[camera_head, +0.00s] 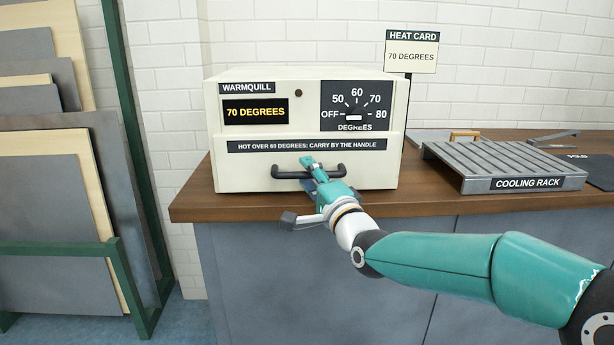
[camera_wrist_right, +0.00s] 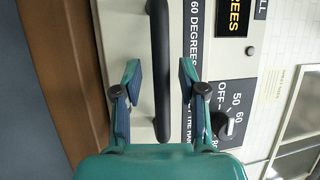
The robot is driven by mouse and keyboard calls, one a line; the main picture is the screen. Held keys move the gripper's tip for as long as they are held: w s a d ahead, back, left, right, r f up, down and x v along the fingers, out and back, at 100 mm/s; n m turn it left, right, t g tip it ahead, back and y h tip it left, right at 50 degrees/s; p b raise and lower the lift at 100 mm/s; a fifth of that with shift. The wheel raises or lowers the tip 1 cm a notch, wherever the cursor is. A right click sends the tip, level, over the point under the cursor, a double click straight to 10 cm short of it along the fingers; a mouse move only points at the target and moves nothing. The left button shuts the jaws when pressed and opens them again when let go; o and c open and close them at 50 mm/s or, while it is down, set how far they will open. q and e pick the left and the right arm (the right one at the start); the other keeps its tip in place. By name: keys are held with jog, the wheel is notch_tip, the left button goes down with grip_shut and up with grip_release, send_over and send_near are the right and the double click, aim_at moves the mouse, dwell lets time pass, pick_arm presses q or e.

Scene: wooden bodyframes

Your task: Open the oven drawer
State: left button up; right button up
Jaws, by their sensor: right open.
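The cream WARMQUILL oven (camera_head: 212,110) stands on the wooden counter. Its drawer front (camera_head: 235,175) is shut, flush below the label strip, and carries a black bar handle (camera_head: 285,174). My right gripper (camera_head: 313,172) is at the handle. In the right wrist view, the open fingers of my right gripper (camera_wrist_right: 160,72) stand on either side of the handle bar (camera_wrist_right: 160,40), with gaps showing on both sides. The fingers hide part of the handle in the head view. My left gripper is not in view.
The oven display (camera_head: 256,111) reads 70 DEGREES, beside a dial (camera_head: 354,117). A heat card (camera_head: 411,55) reads 70 DEGREES. A grey cooling rack (camera_head: 500,165) sits to the right on the counter (camera_head: 420,200). A green rack of panels (camera_head: 125,120) stands at left.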

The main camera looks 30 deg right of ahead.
jog(key=shift+w, duration=0.15)
grip_shut()
jog(key=shift+a, duration=0.1)
jog(key=shift+a, duration=0.1)
